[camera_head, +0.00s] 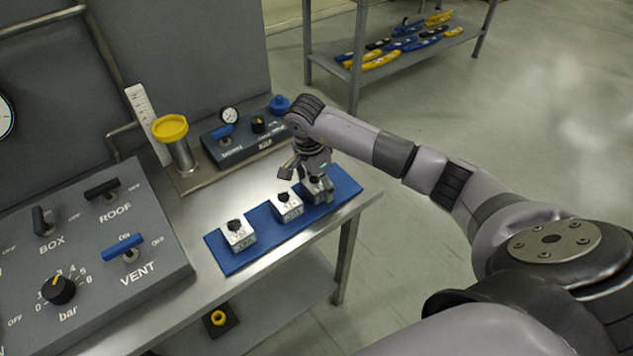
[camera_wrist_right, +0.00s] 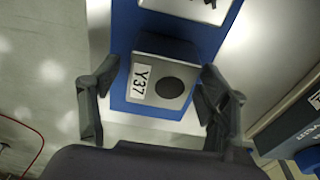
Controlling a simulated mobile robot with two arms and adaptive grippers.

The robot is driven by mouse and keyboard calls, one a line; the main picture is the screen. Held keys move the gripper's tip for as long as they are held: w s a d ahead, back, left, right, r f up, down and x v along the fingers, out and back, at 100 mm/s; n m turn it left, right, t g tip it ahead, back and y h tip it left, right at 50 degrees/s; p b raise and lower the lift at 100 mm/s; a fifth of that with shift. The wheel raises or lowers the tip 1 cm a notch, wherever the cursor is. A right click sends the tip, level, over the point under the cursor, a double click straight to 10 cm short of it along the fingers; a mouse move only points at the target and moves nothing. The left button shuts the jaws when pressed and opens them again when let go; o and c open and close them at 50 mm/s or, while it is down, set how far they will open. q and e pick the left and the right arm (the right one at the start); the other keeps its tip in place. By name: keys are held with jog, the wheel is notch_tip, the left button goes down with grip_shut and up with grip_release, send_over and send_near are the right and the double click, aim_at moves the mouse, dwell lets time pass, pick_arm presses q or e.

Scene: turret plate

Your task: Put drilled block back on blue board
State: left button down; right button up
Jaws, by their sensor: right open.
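The blue board (camera_head: 262,232) lies on the steel bench with three pale blocks in a row on it. The far-right block (camera_head: 316,190) is partly hidden by my right gripper (camera_head: 308,184). In the right wrist view this block (camera_wrist_right: 148,105) carries a Y37 label and a dark round spot on its face, probably the drilled hole, and rests on the blue board (camera_wrist_right: 122,45). My right gripper (camera_wrist_right: 160,72) is open, with one finger on each side of the block and gaps showing. My left gripper is not in view.
The middle block (camera_head: 286,206) and the left block (camera_head: 239,234) have dark knobs on top. A control panel (camera_head: 90,245) stands at left. Behind the board are a yellow-topped cylinder (camera_head: 172,130) and a small control box (camera_head: 235,143). The bench's front edge is close to the board.

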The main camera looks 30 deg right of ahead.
aim_at(312, 184)
notch_tip(312, 184, up, 12)
jog(key=a+b, duration=0.1)
jog(key=b, duration=0.2)
jog(key=shift+a, duration=0.2)
